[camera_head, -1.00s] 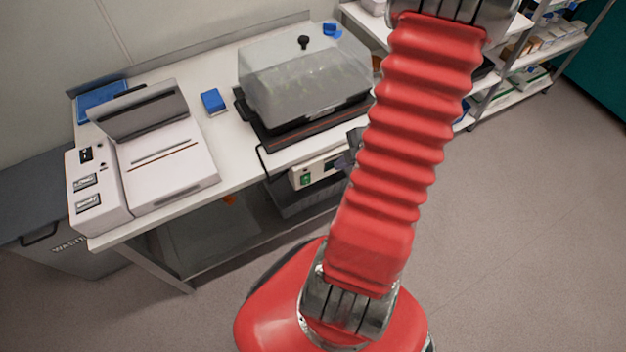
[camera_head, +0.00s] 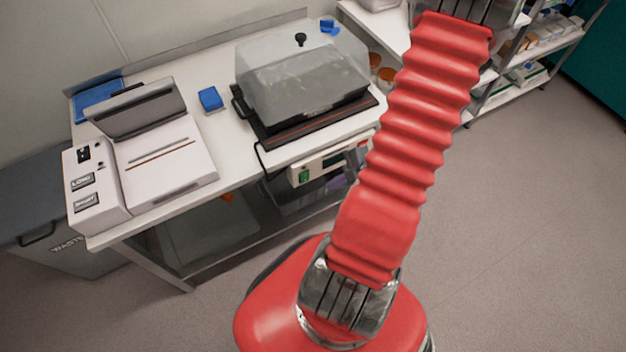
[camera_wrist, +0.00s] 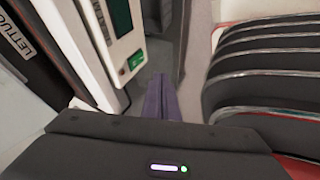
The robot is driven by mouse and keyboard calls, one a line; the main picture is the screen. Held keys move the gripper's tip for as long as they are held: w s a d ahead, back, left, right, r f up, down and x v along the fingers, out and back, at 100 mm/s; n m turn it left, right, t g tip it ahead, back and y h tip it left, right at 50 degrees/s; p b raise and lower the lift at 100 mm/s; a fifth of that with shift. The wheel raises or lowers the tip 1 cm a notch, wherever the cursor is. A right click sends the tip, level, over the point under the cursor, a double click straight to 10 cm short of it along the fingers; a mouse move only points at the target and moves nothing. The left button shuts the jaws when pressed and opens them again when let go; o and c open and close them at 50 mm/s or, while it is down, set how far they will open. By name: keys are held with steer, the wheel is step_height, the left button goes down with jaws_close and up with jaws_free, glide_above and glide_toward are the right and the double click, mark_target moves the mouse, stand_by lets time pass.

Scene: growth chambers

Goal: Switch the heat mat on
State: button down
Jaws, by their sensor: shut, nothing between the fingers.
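The heat mat (camera_head: 300,133), dark with an orange-red line, lies on the bench under a clear-domed seed tray (camera_head: 302,80). Its white control box (camera_head: 318,168) hangs at the bench's front edge, with a green switch (camera_head: 304,176) at its left end. In the wrist view the control box (camera_wrist: 104,50) stands at upper left, with a dark display and the green switch (camera_wrist: 135,61) at its lower corner. My gripper (camera_wrist: 163,88) is shut and empty, just right of and below the switch in that picture; contact cannot be told. The switch's position is unclear.
A white sealer-like machine (camera_head: 160,165) and a blue block (camera_head: 210,98) stand on the bench to the left. A grey waste bin (camera_head: 60,225) is at far left. Shelves (camera_head: 530,70) stand at back right. The floor at right is clear.

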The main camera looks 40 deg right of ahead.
mark_target(304, 181)
steer(key=w+f, duration=0.7)
steer(key=w, duration=0.1)
steer(key=shift+w+a+f, duration=0.15)
steer(key=shift+a+f, duration=0.05)
steer(key=shift+a, duration=0.15)
stand_by(0.4)
steer(key=shift+w+f, duration=0.1)
steer(key=shift+w, duration=0.1)
steer(key=shift+d+r, duration=0.1)
steer(key=shift+r, duration=0.7)
